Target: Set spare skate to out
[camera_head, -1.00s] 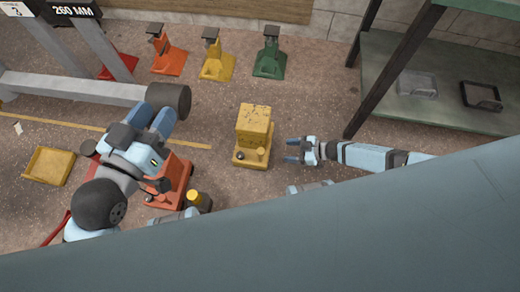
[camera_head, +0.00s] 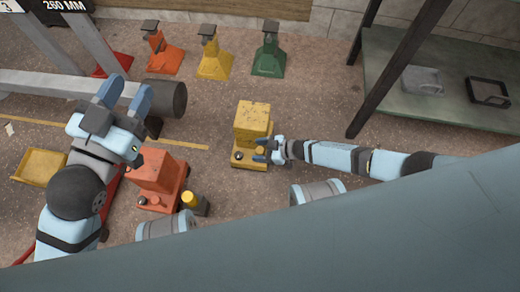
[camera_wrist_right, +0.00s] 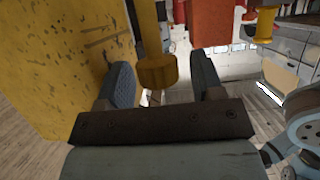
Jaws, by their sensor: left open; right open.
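A yellow skate (camera_head: 251,125) with a dark knob at its near end stands alone on the floor in the middle of the head view. An orange skate (camera_head: 155,175) stands to its left; no marking tells me which is the spare. My right gripper (camera_head: 262,150) is open at the yellow skate's near right corner. In the right wrist view a yellow round-ended post (camera_wrist_right: 157,70) stands between its open fingers, and the yellow body (camera_wrist_right: 60,65) fills the left. I cannot tell whether they touch the post. My left gripper (camera_head: 122,93) is open and empty above the beam.
A grey beam (camera_head: 60,87) with a dark round end lies left. Orange (camera_head: 163,58), yellow (camera_head: 214,62) and green (camera_head: 268,60) jack stands line the back. A green shelf (camera_head: 440,110) is right, a yellow tray (camera_head: 38,167) left. Floor behind the yellow skate is clear.

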